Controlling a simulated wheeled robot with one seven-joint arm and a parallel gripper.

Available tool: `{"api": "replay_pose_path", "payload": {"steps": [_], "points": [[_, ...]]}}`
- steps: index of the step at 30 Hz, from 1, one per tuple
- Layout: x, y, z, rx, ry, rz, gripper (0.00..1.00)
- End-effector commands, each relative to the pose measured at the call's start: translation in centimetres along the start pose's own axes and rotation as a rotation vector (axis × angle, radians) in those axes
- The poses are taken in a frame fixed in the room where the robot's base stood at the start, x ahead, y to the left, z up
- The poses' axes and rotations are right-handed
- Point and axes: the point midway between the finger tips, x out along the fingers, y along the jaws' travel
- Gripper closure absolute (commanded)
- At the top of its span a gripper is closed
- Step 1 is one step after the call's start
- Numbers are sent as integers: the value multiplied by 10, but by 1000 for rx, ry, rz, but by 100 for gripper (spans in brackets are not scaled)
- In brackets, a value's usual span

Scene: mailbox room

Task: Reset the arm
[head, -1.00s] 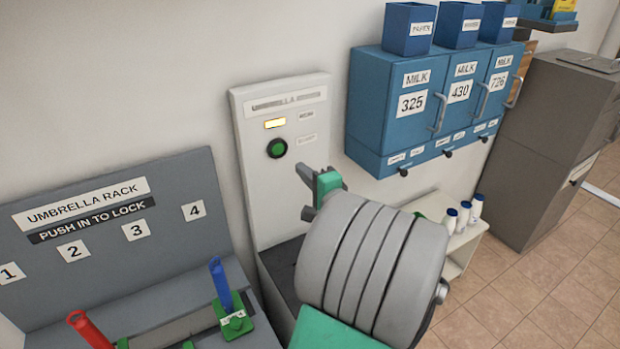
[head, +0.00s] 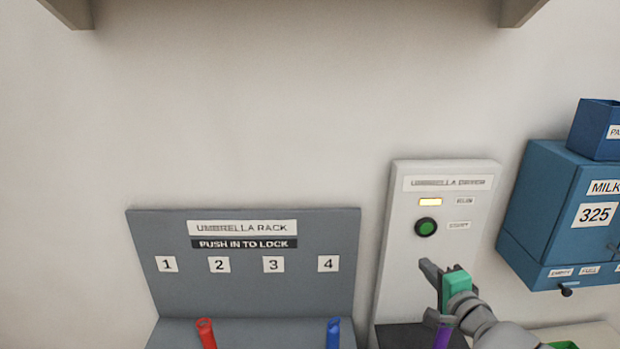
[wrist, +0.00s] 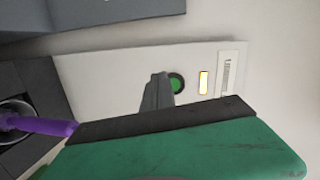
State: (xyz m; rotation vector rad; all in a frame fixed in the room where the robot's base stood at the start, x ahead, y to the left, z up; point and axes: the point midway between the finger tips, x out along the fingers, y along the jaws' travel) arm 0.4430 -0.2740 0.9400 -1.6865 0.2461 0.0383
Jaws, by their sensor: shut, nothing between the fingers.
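My gripper (head: 428,268) is in front of the white umbrella dryer panel (head: 395,250), just below its round green button (head: 427,227). Its fingers are shut and empty. In the wrist view the dark fingers (wrist: 157,92) overlap the left edge of the green button (wrist: 177,82); I cannot tell whether they touch it. A yellow lamp (head: 430,202) is lit above the button. A purple umbrella handle (head: 443,337) stands at the dryer's dark base, partly hidden behind my arm in the head view. The handle (wrist: 40,124) also shows at the left of the wrist view.
The grey umbrella rack (head: 250,300) is left of the dryer, with a red handle (head: 206,334) and a blue handle (head: 333,333). A shelf with brackets (head: 520,10) is overhead. The wall between is bare.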

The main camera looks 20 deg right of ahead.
Motion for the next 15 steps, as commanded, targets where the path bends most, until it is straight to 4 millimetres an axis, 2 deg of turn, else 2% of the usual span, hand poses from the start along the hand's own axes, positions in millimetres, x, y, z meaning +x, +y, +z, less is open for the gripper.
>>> {"api": "replay_pose_path", "payload": {"steps": [1,3,6,8,10,12,15], "points": [[11,-14,37,-104,-97,65,100],[19,-14,94,-297,-253,190,100],[8,-11,161,-580,-459,347,100],[-8,-12,191,-743,-571,425,100],[-34,-16,218,-922,-690,504,100],[-62,-24,237,-1083,-795,571,100],[-101,-33,251,-1251,-912,643,100]]}}
